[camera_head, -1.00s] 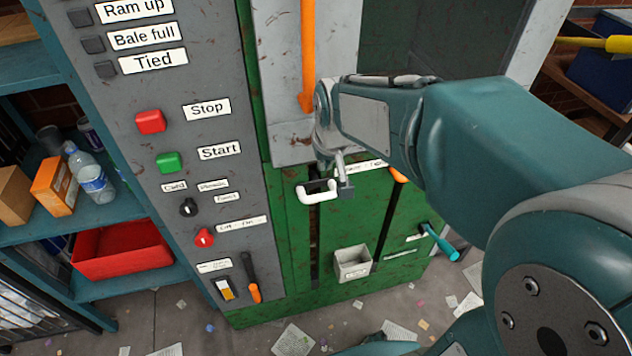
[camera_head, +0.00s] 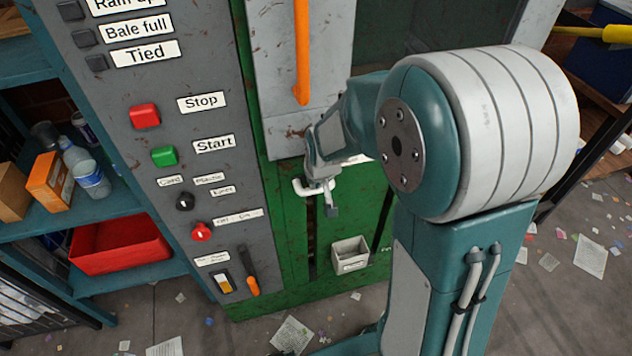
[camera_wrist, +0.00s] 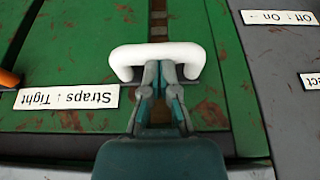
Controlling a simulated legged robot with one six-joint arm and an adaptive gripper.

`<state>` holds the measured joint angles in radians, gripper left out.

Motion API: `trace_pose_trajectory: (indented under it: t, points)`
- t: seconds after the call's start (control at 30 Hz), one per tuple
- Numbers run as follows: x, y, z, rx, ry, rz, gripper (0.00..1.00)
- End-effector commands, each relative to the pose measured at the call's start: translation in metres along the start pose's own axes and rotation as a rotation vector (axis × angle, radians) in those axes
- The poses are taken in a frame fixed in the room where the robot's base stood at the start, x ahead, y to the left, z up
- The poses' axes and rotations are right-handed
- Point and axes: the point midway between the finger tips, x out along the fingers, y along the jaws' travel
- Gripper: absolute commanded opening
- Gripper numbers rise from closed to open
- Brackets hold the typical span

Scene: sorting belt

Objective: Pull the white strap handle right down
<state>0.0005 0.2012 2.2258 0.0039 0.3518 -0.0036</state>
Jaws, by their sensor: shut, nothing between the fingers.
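The white strap handle (camera_head: 300,187) is a U-shaped bar on the green panel, at the upper part of a dark vertical slot; my gripper partly covers it in the head view. In the wrist view, which is upside down, the whole bar of the handle (camera_wrist: 157,54) shows. My gripper (camera_wrist: 161,72) is shut, with its fingertips within the handle's opening, close to the bar. I cannot tell if they touch it. In the head view my gripper (camera_head: 326,196) is at the handle's right side. A "Straps : Tight" label (camera_wrist: 68,97) sits beside the handle.
The grey control panel (camera_head: 215,150) with buttons and switches stands left of the handle. An orange bar (camera_head: 302,50) hangs above. A small grey box (camera_head: 350,254) is mounted below right. Blue shelves (camera_head: 95,205) are at far left; paper scraps litter the floor.

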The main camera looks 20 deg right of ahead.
Motion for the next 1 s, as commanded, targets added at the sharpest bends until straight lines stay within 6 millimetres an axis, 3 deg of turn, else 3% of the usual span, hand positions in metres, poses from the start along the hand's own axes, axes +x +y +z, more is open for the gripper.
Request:
trace_pose_trajectory:
  t: [0.47, 1.0]
  points:
    - [0.01, 0.0, 0.004, 0.0, -0.004, 0.0, 0.0]
    - [0.098, 0.0, 0.038, 0.001, -0.005, 0.0, 0.0]
